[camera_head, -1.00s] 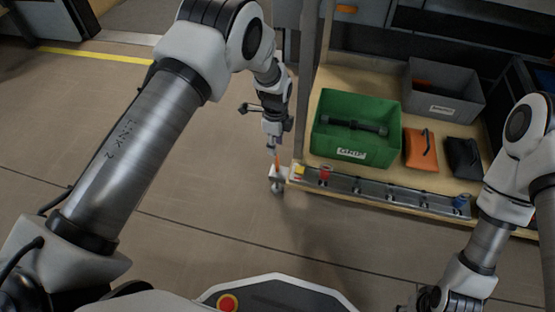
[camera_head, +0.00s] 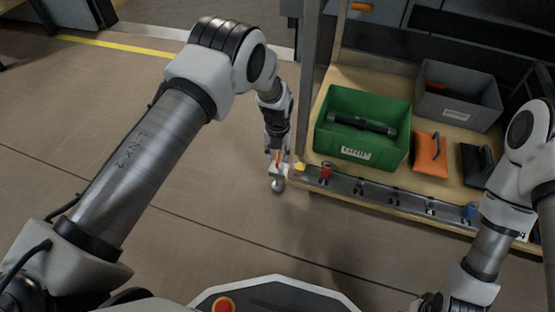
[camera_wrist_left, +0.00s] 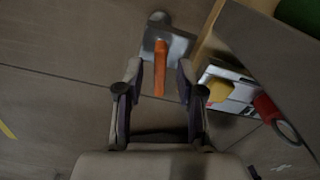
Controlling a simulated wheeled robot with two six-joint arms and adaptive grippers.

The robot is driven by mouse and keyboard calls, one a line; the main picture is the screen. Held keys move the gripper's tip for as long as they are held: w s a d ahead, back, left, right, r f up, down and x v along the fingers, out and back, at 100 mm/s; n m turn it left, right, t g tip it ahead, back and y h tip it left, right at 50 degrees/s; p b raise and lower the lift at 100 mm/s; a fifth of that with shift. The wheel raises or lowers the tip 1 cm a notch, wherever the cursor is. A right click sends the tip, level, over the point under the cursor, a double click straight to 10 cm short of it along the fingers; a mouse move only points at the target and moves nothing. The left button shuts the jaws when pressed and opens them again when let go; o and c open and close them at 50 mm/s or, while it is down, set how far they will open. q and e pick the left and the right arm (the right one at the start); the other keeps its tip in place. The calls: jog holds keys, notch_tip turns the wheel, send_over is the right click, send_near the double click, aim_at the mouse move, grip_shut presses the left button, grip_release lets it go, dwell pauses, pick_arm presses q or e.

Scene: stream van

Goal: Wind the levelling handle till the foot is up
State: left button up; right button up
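The orange levelling handle (camera_head: 277,158) stands on a pale bracket at the left corner of the shelf. In the left wrist view the handle (camera_wrist_left: 160,68) lies between the two fingers of my left gripper (camera_wrist_left: 160,74), with a visible gap on each side. My left gripper (camera_head: 278,150) is open and points down at the handle. The round grey foot (camera_head: 277,186) is below the bracket; whether it touches the floor is unclear. My right gripper (camera_head: 440,301) is at the bottom right, cut off by the frame edge, so its fingers are hidden.
A metal strip (camera_head: 345,184) along the shelf front carries a yellow piece (camera_head: 300,167), a red piece (camera_head: 326,171) and a blue piece (camera_head: 470,211). A green crate (camera_head: 333,157), a grey bin (camera_head: 485,118) and an orange pouch (camera_head: 429,160) sit behind. The floor on the left is clear.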

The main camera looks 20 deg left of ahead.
pick_arm(q)
jog(key=shift+f, duration=0.1)
jog(key=shift+c, duration=0.3)
grip_shut()
